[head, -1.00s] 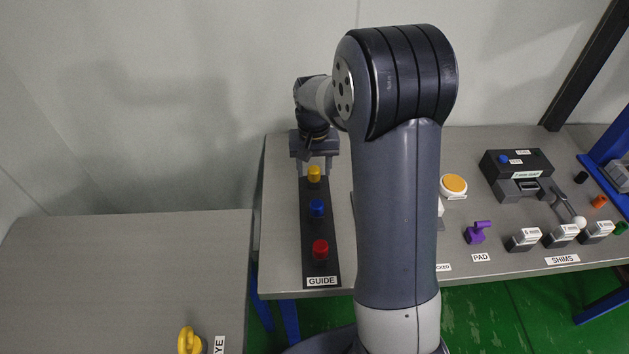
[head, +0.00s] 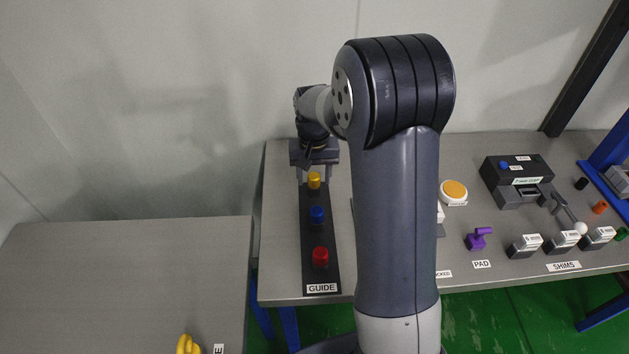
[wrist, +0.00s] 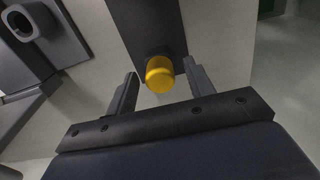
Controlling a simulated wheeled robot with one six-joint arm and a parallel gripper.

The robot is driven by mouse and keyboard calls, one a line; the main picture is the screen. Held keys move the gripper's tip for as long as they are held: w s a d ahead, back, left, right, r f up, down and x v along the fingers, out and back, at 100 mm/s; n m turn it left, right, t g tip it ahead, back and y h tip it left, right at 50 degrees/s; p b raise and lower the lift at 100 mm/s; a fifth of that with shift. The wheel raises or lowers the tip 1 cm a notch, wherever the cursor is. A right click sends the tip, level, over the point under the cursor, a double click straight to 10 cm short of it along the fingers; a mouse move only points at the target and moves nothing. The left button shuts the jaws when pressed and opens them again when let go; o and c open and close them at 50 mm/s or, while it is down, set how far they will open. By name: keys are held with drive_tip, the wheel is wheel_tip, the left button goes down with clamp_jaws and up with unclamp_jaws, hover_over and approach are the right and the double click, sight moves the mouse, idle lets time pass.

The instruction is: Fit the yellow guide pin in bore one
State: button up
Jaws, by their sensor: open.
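The yellow guide pin (head: 314,180) stands at the far end of the black GUIDE rack (head: 312,268), with a blue pin (head: 317,214) and a red pin (head: 320,256) in line in front of it. My gripper (head: 314,176) is open at the yellow pin. In the wrist view, the yellow pin (wrist: 160,76) lies between the two open fingers of my gripper (wrist: 160,82), with a gap on each side. Bore one cannot be made out in either view; my arm hides part of the bench.
An orange button (head: 454,191), a purple pad piece (head: 478,239), several shims (head: 525,246) and a black device (head: 516,183) stand to the right on the bench. A yellow eye piece (head: 188,345) sits on the otherwise clear left table (head: 120,280).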

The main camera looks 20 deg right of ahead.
sight(314, 175)
idle(0.5)
clamp_jaws()
idle(0.3)
drive_tip(key=shift+r, duration=0.1)
drive_tip(key=shift+r+p, duration=2.45)
drive_tip(key=shift+r, duration=0.5)
wheel_tip(314, 175, up, 4)
drive_tip(key=p, duration=0.3)
